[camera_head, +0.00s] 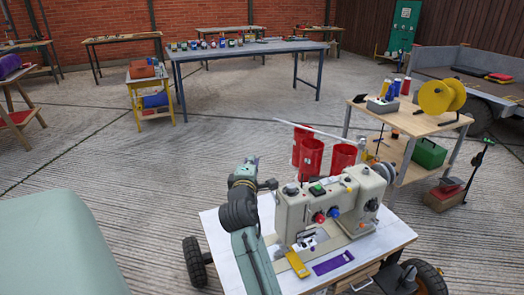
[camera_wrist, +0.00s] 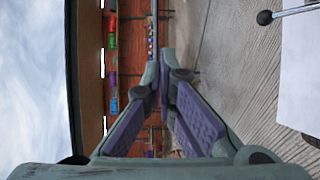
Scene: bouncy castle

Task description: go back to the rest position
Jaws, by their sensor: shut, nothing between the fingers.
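My gripper (camera_wrist: 161,72) fills the middle of the wrist view, its grey-green fingers with purple pads meeting at the tips and nothing between them. In the head view my gripper (camera_head: 249,168) is at the far end of my raised arm, small and partly hidden by the arm itself. It is above the left part of the white work table (camera_head: 222,238), beside a cream sewing machine (camera_head: 335,205) and apart from it. The fingertips are too small there to show detail.
A yellow piece (camera_head: 297,264) and a purple strip (camera_head: 333,262) lie before the machine. Red cups (camera_head: 311,157) stand behind it. A wooden bench (camera_head: 440,122) with a yellow reel (camera_head: 443,96) is at right. A long blue table (camera_head: 245,49) stands behind; open concrete floor lies between.

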